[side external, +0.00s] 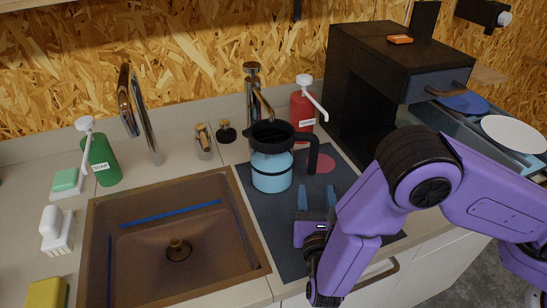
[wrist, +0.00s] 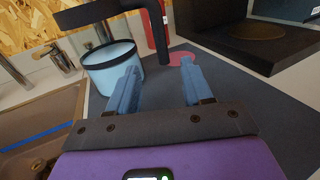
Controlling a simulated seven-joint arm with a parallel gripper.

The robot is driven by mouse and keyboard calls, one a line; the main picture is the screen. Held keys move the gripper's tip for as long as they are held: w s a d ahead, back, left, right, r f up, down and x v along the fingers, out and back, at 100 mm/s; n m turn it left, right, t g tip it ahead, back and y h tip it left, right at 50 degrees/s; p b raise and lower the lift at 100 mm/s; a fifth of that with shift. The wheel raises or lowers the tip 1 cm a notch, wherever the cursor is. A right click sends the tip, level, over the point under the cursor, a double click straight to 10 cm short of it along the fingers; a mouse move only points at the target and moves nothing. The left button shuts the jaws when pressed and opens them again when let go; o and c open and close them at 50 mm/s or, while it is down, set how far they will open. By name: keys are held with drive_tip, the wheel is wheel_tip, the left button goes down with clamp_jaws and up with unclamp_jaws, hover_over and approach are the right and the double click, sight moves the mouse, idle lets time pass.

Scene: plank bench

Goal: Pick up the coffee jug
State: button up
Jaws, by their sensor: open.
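The coffee jug (side external: 271,171) has a light blue body, a black rim and lid, and a black handle (side external: 313,153) on its right. It stands upright on a dark mat (side external: 270,240) right of the sink. In the wrist view the jug (wrist: 115,68) shows at the upper left, its handle (wrist: 160,28) reaching toward the top middle. My gripper (side external: 317,190) is in front of the jug, to its lower right. Its blue fingers also show in the wrist view (wrist: 160,78), spread apart with nothing between them. The jug is outside the fingers.
A brown sink (side external: 150,245) lies left of the mat. A red bottle (side external: 302,110) stands behind the jug, and a pink disc (side external: 321,163) lies on the mat beside it. A dark cabinet (side external: 375,60) stands at the back right. The mat's front part is clear.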

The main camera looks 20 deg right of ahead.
sight(313, 161)
drive_tip(key=x, duration=1.2)
drive_tip(key=shift+d+r, duration=0.1)
clamp_jaws()
idle(1.1)
drive_tip(key=shift+r, duration=0.1)
